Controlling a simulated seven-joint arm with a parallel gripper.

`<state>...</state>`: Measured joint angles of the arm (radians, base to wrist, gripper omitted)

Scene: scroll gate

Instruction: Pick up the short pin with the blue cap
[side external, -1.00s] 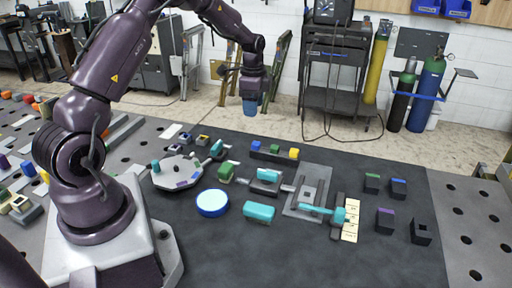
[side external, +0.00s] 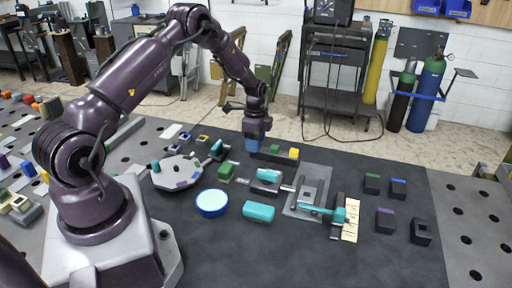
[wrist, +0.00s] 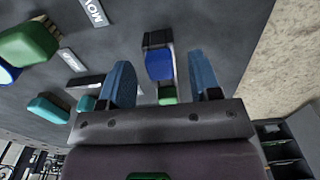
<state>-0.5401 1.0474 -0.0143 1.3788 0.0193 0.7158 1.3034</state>
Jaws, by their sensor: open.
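The pin with the blue cap (wrist: 158,64) shows in the wrist view between my two blue fingers, apart from both. In the side external view my gripper hides it at the left end of a dark rack (side external: 272,157). My gripper (wrist: 159,62) is open and empty; in the side external view my gripper (side external: 251,146) points down over that end of the rack. I cannot tell whether the fingertips are level with the cap or still above it.
A green-capped pin (side external: 275,149) and a yellow-capped pin (side external: 294,153) stand along the same rack. A green block (side external: 226,172) and a teal-topped part (side external: 268,175) are in front. Farther right are blocks with green (side external: 372,177) and blue (side external: 398,182) tops.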

